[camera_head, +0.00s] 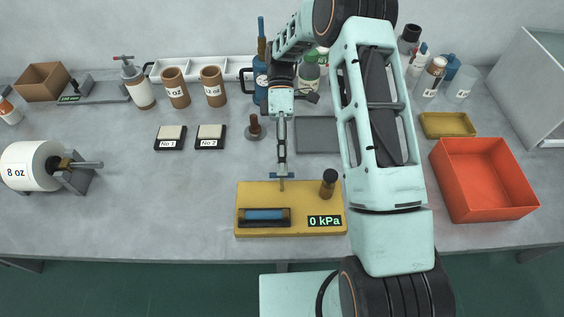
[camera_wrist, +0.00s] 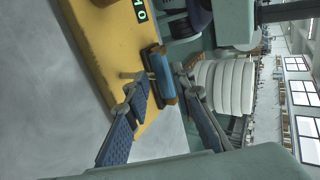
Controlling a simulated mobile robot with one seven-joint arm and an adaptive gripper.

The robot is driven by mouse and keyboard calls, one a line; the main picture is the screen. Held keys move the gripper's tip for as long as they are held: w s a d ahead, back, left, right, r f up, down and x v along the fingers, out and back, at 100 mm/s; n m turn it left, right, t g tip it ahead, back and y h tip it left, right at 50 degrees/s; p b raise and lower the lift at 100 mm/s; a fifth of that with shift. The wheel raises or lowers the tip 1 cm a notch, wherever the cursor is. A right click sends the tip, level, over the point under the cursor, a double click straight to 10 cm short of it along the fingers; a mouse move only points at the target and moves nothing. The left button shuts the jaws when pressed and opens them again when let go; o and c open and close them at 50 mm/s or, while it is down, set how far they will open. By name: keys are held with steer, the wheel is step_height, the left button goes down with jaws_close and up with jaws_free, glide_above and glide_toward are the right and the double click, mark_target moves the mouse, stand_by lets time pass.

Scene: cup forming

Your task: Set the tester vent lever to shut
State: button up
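The yellow tester (camera_head: 260,195) sits at the front of the bench with a "0 kPa" display (camera_head: 325,221), a blue cylinder (camera_head: 264,214) in a dark cradle and a brown knob or post (camera_head: 328,183). A thin brass lever (camera_head: 282,186) shows at its back edge, right below my gripper (camera_head: 282,176). In the wrist view my gripper (camera_wrist: 153,82) is open, its two fingers apart and nothing held. The lever seems to show as a small tan pin (camera_wrist: 129,75) beside the left fingertip; contact is unclear. The blue cylinder (camera_wrist: 161,75) lies beyond the fingers.
An orange-red bin (camera_head: 485,180) stands right of the tester. A dark grey pad (camera_head: 317,135) and a stamp-like tool (camera_head: 255,128) lie behind it. Cups and bottles line the back. An "8 oz" roll (camera_head: 30,165) is at far left. The left-front bench is clear.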

stand_by(0.3)
steer(key=v, duration=0.7)
steer(key=shift+w, duration=0.2)
steer(key=shift+r, duration=0.1)
stand_by(0.4)
